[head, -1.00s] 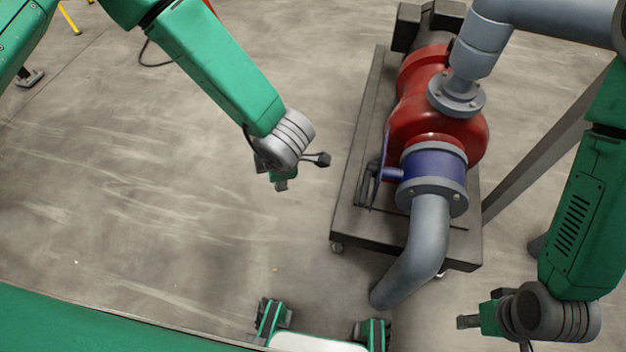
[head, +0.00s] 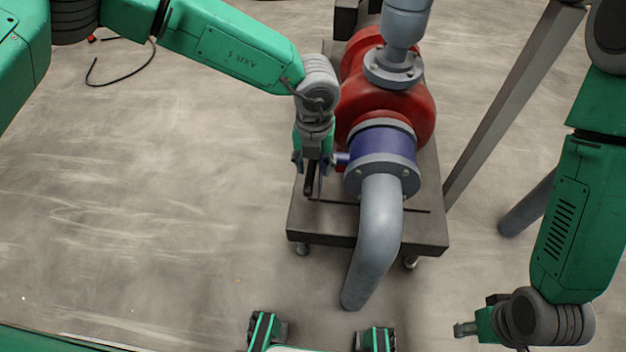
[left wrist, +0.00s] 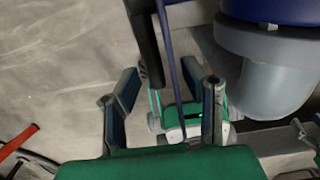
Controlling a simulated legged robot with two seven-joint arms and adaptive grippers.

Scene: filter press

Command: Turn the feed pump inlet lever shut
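The feed pump inlet lever is a thin blue bar, seen nearly edge-on in the left wrist view (left wrist: 170,60), beside the blue valve body (head: 384,146) on the pump's inlet. In the head view my left gripper (head: 313,180) is at the lever, left of the valve, and hides most of it. In the left wrist view the left gripper's fingers (left wrist: 164,98) are spread apart, with the blue bar running between them. Contact with either finger is not clear. My right gripper (head: 466,328) is at the lower right, far from the valve; its finger opening cannot be made out.
The red pump (head: 385,95) stands on a dark wheeled base (head: 420,228). A grey pipe (head: 374,240) bends down from the valve's front flange. A grey slanted beam (head: 515,95) stands to the right.

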